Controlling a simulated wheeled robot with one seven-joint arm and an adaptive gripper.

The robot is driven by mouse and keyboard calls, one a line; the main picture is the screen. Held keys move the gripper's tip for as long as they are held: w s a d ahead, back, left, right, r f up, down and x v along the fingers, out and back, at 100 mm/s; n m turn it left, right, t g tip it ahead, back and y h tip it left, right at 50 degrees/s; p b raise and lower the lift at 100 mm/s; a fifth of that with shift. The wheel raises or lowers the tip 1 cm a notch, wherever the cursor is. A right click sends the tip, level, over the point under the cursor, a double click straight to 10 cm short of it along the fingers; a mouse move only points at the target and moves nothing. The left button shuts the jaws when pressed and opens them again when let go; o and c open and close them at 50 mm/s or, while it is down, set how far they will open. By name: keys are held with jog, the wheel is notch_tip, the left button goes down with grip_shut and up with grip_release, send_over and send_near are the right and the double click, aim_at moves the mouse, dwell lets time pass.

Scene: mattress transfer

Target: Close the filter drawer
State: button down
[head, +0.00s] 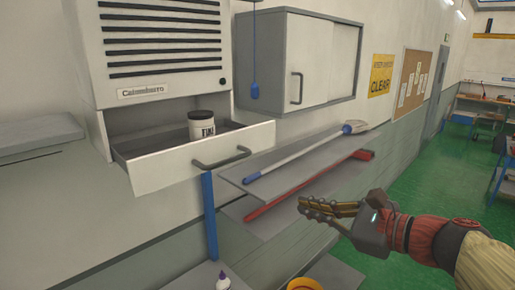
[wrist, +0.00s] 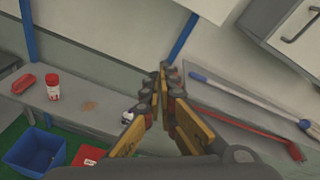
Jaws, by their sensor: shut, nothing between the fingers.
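The filter drawer (head: 150,167) is pulled out below the white slatted unit (head: 160,55) in the head view. It has a white front with a grey bar handle (head: 222,160). The drawer cannot be made out in the wrist view.
Shelves right of the drawer hold a blue-handled tool (head: 300,155) and a red-handled tool (head: 310,185). A grey wall cabinet (head: 325,60) hangs above them. The wrist view shows a lower bench (wrist: 85,105) with a red-lidded jar (wrist: 52,88) and a blue bin (wrist: 35,153).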

notch_tip(320, 180, up, 6)
jog(key=w+r+m+t+y, duration=0.1)
jog(key=w+m+t+y, duration=0.1)
jog(key=m, duration=0.2)
jog(key=m+p, duration=0.1)
jog(key=p, duration=0.2)
send_near(253, 153)
jog(key=x, duration=0.7)
jog(key=shift+s, duration=0.1)
jog(key=shift+a, duration=0.1)
jog(key=b+x, duration=0.3)
jog(key=x, duration=1.3)
jog(key=shift+w+a+f, duration=0.1)
jog(key=shift+w+a, duration=0.1)
jog(key=shift+w, duration=0.05)
jog(key=shift+w+a, duration=0.1)
